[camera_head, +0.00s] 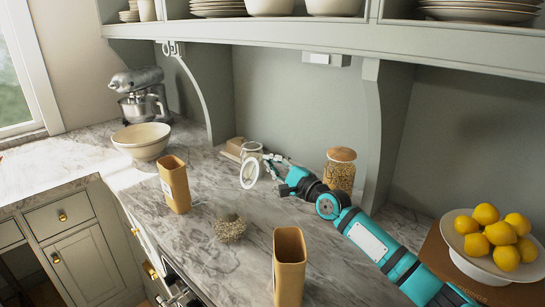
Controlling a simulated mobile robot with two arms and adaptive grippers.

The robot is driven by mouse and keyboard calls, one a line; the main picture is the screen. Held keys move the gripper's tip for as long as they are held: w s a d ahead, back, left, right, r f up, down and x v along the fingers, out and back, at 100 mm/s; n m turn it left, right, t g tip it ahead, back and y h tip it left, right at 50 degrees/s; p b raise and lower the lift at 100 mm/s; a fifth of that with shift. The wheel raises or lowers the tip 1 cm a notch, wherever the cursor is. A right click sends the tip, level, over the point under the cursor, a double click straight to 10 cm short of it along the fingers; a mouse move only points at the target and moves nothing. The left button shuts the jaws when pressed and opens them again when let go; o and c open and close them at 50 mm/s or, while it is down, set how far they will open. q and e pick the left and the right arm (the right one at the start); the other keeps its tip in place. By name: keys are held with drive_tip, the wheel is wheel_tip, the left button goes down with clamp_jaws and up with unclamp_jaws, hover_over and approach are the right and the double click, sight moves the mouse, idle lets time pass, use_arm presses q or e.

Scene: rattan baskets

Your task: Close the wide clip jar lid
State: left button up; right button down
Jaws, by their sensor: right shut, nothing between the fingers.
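The clip jar (251,150) is a small clear glass jar standing at the back of the marble counter, near the wall. Its round, white-rimmed lid (249,173) is open and hangs down at the jar's front side. My right gripper (271,161) reaches in from the right and is shut and empty, with its fingertips close to the right side of the jar and lid. I cannot tell whether the fingertips touch the glass. My left gripper is not in view.
A jar with a wooden lid (340,172) stands behind my right arm. Two tall tan containers (174,186) (289,262) and a dry, bristly ball (230,228) stand nearer. A cream bowl (141,140), a mixer (139,92) and a lemon dish (491,264) flank the counter. A shelf (330,38) hangs above.

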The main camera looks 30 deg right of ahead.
drive_tip(key=shift+a+r, duration=0.1)
idle(0.4)
drive_tip(key=shift+a+r+n+p, duration=0.2)
drive_tip(key=shift+r+n+p, duration=0.05)
drive_tip(key=shift+n+p, duration=0.3)
